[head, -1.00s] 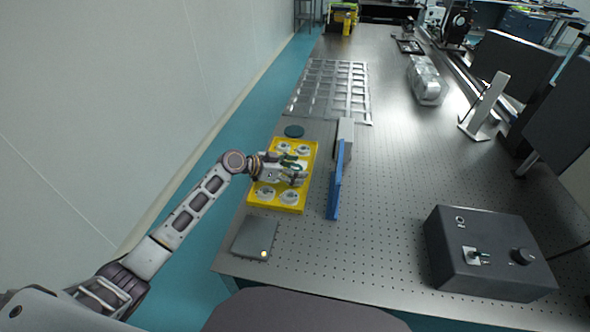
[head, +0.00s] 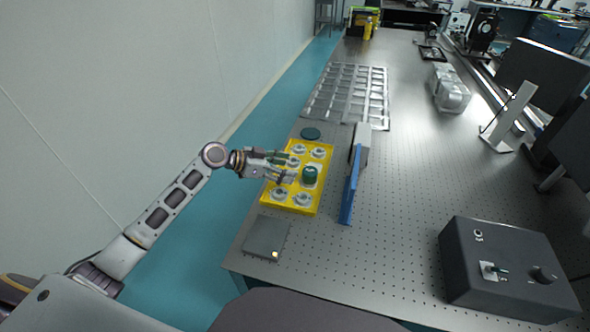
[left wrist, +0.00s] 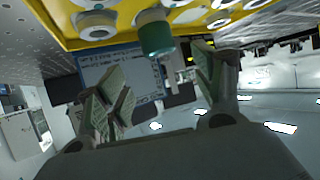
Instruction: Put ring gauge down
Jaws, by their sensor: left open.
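The ring gauge, a dark green cylinder (head: 310,174), stands on a white round seat in the right column of the yellow tray (head: 297,209). In the left wrist view the green ring gauge (left wrist: 155,37) shows near the top, on a white round seat under the yellow tray edge (left wrist: 130,32). My left gripper (head: 286,168) is open and empty over the left part of the tray, to the left of the gauge and apart from it. Its spread fingers (left wrist: 160,78) have nothing between them. My right gripper is out of view.
Several white round seats fill the tray. A blue upright panel (head: 350,187) stands just right of it. A dark teal disc (head: 311,133) lies behind, a grey plate (head: 266,236) in front. A black control box (head: 505,268) is at the front right. The table middle is clear.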

